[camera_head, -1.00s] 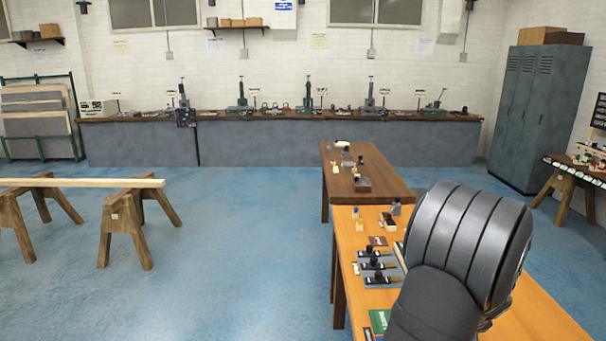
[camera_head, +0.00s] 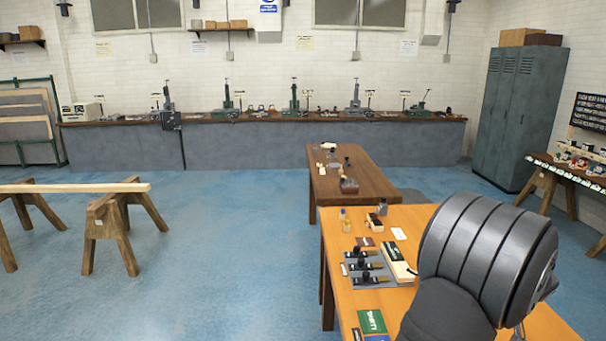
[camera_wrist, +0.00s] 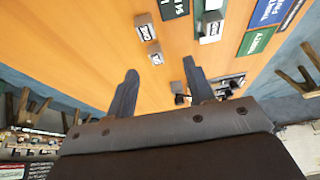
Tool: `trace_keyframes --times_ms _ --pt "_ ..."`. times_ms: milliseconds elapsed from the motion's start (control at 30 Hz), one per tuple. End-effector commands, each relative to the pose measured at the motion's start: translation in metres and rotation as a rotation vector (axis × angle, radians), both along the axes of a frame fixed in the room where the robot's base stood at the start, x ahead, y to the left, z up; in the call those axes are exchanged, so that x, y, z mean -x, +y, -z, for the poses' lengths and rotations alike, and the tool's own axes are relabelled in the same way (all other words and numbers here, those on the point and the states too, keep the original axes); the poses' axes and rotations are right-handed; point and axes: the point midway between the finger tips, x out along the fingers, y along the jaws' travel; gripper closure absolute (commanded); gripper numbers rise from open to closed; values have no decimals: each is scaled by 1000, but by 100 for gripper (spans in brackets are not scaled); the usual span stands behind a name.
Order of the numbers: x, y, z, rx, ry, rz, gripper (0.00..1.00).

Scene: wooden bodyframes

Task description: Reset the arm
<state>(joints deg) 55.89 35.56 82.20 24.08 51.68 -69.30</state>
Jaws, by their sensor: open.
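My gripper (camera_wrist: 160,85) shows in the wrist view with its two dark fingers spread apart. It is open, and nothing sits between the fingertips. The orange wooden table top (camera_wrist: 100,45) lies beyond the fingers. In the head view, my dark grey arm covers the right part of the same orange table (camera_head: 345,295). The gripper itself is hidden there behind the arm.
Two small labelled blocks (camera_wrist: 149,40) lie on the table near the fingers. A grey fixture with black knobs (camera_head: 365,268) and a green card (camera_head: 372,321) lie on the table's left side. A darker brown table (camera_head: 350,180) stands behind.

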Motion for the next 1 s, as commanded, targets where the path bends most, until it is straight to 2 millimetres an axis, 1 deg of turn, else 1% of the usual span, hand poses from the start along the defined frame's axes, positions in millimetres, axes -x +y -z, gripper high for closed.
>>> trace_keyframes --times_ms 33,200,567,800,1000 --pt "-7 -7 1 1 0 -2 51" --pt "-29 -26 4 1 1 -2 51" --pt "-72 -61 11 1 4 0 51" --pt "-110 -47 35 -1 4 0 51" --pt "-137 -38 52 0 3 0 51"
